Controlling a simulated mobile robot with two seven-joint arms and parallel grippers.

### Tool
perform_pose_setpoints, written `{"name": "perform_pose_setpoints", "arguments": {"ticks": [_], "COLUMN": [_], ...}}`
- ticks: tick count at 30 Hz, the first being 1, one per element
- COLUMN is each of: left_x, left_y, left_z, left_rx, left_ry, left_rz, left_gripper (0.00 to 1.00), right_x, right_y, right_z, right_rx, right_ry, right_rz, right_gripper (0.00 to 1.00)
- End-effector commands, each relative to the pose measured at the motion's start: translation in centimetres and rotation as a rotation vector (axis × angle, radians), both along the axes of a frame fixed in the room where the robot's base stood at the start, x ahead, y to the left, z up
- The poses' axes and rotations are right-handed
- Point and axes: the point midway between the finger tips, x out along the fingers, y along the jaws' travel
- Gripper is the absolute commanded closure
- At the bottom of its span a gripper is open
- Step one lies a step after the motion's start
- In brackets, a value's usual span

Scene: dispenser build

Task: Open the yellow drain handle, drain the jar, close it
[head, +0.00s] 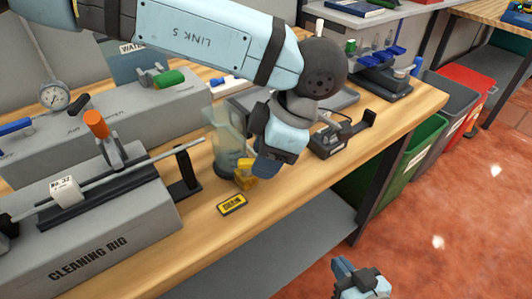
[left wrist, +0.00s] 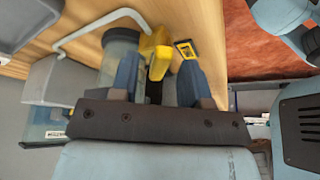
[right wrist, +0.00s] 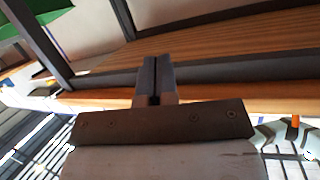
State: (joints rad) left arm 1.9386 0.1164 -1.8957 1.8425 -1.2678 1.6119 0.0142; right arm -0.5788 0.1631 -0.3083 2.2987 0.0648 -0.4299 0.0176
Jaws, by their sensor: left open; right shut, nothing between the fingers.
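The clear jar (head: 222,128) stands on the workbench, partly hidden behind my left arm; its dark base shows in the left wrist view (left wrist: 121,39). The yellow drain handle (head: 245,178) is at the jar's front, low down. My left gripper (head: 262,170) is right beside it. In the left wrist view my left gripper (left wrist: 158,72) is open, with the yellow handle (left wrist: 156,48) ahead of and between its fingers; I cannot tell whether they touch it. My right gripper (head: 343,268) is shut and empty, off the bench's front; its closed fingers show in the right wrist view (right wrist: 155,72).
A yellow DRAIN label (head: 232,204) lies on the bench in front of the handle. The grey cleaning rig (head: 110,245) is at the left, and a black device (head: 335,138) is right of my left gripper. Bins (head: 420,145) stand beyond the bench's right end.

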Motion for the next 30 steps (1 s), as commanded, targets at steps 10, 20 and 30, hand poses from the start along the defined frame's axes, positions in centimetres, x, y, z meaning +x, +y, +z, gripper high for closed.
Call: {"name": "perform_pose_setpoints", "arguments": {"ticks": [10, 20, 30], "left_x": [0.0, -0.1, -0.9], "left_y": [0.0, 0.0, 0.1], "left_z": [0.0, 0.0, -0.2], "left_rx": [0.0, -0.001, -0.003], "left_ry": [0.0, -0.001, -0.001], "left_rz": [0.0, -0.04, -0.264], "left_gripper": [1.0, 1.0, 1.0], "right_x": [0.0, 0.0, 0.7], "right_y": [-0.1, -0.1, 0.8], "right_z": [-0.2, -0.3, 1.7], "right_rx": [0.001, 0.008, 0.066], "right_ry": [0.009, 0.002, -0.092], "right_rz": [-0.006, -0.008, 0.003], "right_gripper": [1.0, 1.0, 1.0]}}
